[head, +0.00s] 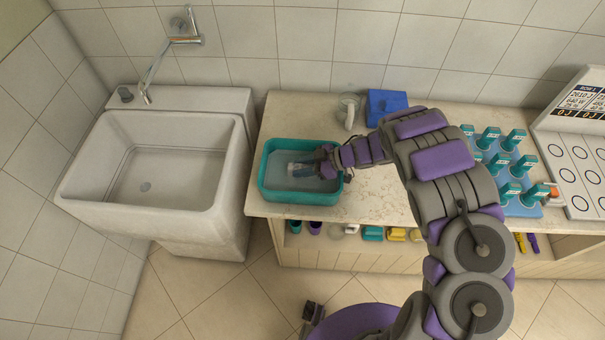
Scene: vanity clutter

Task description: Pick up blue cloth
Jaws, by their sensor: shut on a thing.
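A bright blue folded thing (387,104), which looks like the blue cloth, lies at the back of the counter against the tiled wall. My arm passes in front of its lower right part. My gripper (303,169) is low inside the teal basin (265,178), left of and nearer than the blue thing and apart from it. It is shut on a small pale, whitish thing (296,169) in the basin. What that thing is, I cannot tell; my fingers partly hide it.
A white sink (222,190) with a wall tap (160,62) stands left. A clear and white object (348,110) stands beside the blue thing. Teal-capped items (487,138) on a blue rack and a white panel (572,160) are right. Several small things fill the shelf below.

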